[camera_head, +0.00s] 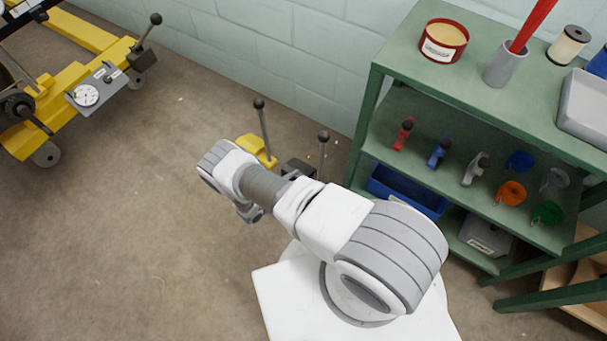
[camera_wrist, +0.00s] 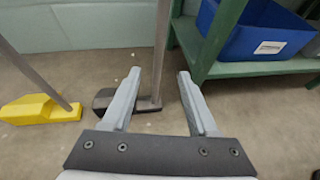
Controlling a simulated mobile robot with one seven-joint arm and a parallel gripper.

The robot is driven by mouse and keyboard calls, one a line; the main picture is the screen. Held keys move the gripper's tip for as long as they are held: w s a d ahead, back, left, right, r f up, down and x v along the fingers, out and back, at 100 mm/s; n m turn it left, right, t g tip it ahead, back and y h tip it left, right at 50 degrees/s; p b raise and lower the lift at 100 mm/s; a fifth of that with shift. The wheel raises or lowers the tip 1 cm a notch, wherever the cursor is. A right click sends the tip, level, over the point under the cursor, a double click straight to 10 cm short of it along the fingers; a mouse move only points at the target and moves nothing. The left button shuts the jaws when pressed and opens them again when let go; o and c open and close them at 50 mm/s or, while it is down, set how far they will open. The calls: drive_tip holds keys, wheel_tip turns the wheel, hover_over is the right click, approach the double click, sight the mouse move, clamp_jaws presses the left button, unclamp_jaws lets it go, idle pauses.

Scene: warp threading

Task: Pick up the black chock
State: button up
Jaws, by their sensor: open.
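The black chock (camera_wrist: 106,99) sits on the floor with its upright grey handle rod (camera_wrist: 161,45). In the head view the chock (camera_head: 297,168) shows partly behind my arm, with a dark knob on top of its handle. My gripper (camera_wrist: 159,73) is open and empty. In the wrist view the handle rod appears between the two fingers, nearer the left one, and the chock's body lies beyond the fingers. I see no contact. The left finger hides part of the chock. In the head view my arm mostly hides the gripper.
A yellow chock (camera_wrist: 40,110) with its own handle stands to the left. A green shelf unit (camera_wrist: 268,69) holding a blue bin (camera_wrist: 258,35) stands to the right. A pale block wall (camera_head: 300,60) is behind. The floor at left is clear, up to a yellow machine (camera_head: 65,105).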

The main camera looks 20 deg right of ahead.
sight(319, 167)
drive_tip(key=b+x, duration=0.4)
drive_tip(key=x, duration=0.8)
drive_tip(key=shift+w+d+f, duration=0.15)
drive_tip(key=shift+d+f, duration=0.1)
clamp_jaws()
idle(0.9)
drive_tip(key=shift+w+r, duration=0.1)
drive_tip(key=shift+r, duration=0.05)
